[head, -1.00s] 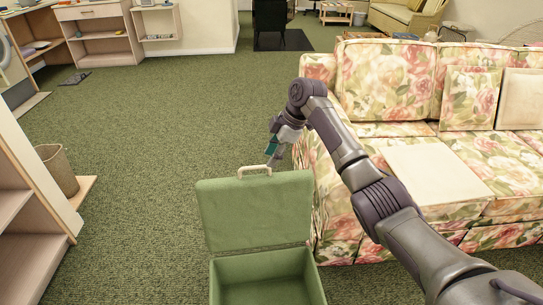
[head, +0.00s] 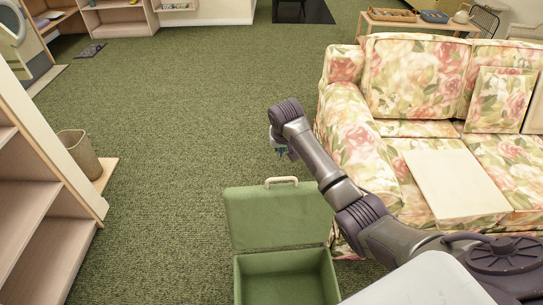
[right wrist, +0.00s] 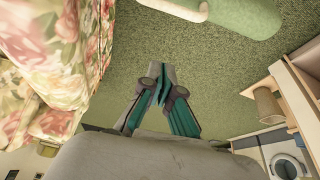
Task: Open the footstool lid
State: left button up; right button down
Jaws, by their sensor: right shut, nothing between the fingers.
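The green footstool (head: 286,275) stands on the carpet at the lower middle of the head view. Its lid (head: 280,222) is raised, standing roughly upright at the far side, and the inside shows empty where visible. A pale handle (head: 281,181) sits on the lid's top edge. It also shows at the top of the right wrist view (right wrist: 172,8). My right gripper (head: 281,151) is beyond the lid, apart from the handle. Its teal fingers (right wrist: 161,88) are shut with nothing between them. My left gripper is not in view.
A floral sofa (head: 350,125) stands close to the right of the footstool, behind my right arm. Pale shelves (head: 30,225) and a waste basket (head: 79,153) are at the left. Open green carpet (head: 180,110) lies between.

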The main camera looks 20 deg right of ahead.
jog(key=b, duration=0.2)
send_over(280, 183)
jog(key=w+d, duration=0.1)
jog(key=w, duration=0.3)
notch_tip(280, 183, down, 9)
jog(key=s, duration=0.1)
jog(key=s+p, duration=0.1)
jog(key=s, duration=0.1)
jog(key=shift+s+a+p, duration=0.25)
jog(key=shift+a+p, duration=0.05)
jog(key=shift+a, duration=0.05)
jog(key=shift+s+a, duration=0.1)
jog(key=shift+s, duration=0.1)
jog(key=s+a+r+t+p, duration=0.1)
jog(key=s+a+t+p, duration=0.1)
jog(key=s+p, duration=0.5)
jog(key=shift+s+a+r+h+p, duration=0.2)
jog(key=shift+a+h+p, duration=0.25)
jog(key=shift+p, duration=0.5)
